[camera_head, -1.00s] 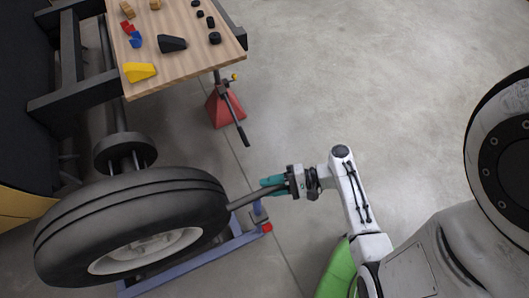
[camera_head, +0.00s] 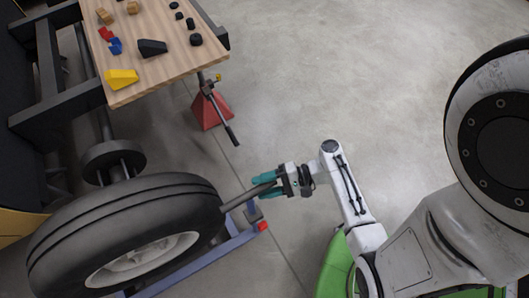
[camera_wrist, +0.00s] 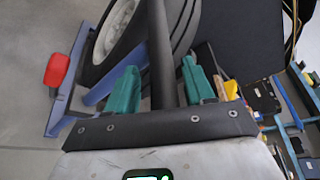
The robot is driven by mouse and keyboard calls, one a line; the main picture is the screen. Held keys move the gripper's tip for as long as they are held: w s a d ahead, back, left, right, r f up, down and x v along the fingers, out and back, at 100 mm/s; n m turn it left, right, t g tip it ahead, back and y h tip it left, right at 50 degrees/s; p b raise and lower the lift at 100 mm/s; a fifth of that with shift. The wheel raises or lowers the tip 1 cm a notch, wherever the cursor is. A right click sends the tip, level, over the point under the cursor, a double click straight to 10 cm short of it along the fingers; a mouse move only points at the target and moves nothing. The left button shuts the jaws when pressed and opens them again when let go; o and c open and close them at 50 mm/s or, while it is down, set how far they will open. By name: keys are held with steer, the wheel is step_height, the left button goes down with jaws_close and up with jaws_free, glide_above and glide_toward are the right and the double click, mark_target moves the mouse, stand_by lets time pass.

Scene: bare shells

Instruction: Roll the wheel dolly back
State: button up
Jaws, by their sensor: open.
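The wheel dolly is a blue frame (camera_head: 190,269) low on the floor with a red part (camera_head: 263,226) at its near corner. A big black tyre (camera_head: 125,205) on a pale rim stands upright at it. A dark bar handle (camera_head: 240,200) reaches from the dolly toward my gripper (camera_head: 263,184). My gripper is open, its teal fingers around the end of the bar. In the wrist view the bar (camera_wrist: 160,50) passes between the two fingers, with gaps on both sides. The blue frame (camera_wrist: 108,85) and red part (camera_wrist: 57,69) show at left there. The dolly's far side is hidden.
A dark vehicle chassis with an axle hub (camera_head: 114,160) is behind the tyre. A wooden bench top (camera_head: 160,65) holding wedges and small parts is at upper left. A red jack stand (camera_head: 209,110) stands below it. The floor at upper right is clear.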

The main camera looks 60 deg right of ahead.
steer(key=b+v, duration=0.1)
steer(key=v, duration=0.9)
steer(key=shift+s+d, duration=0.2)
steer(key=shift+s, duration=0.1)
steer(key=shift+r, duration=0.1)
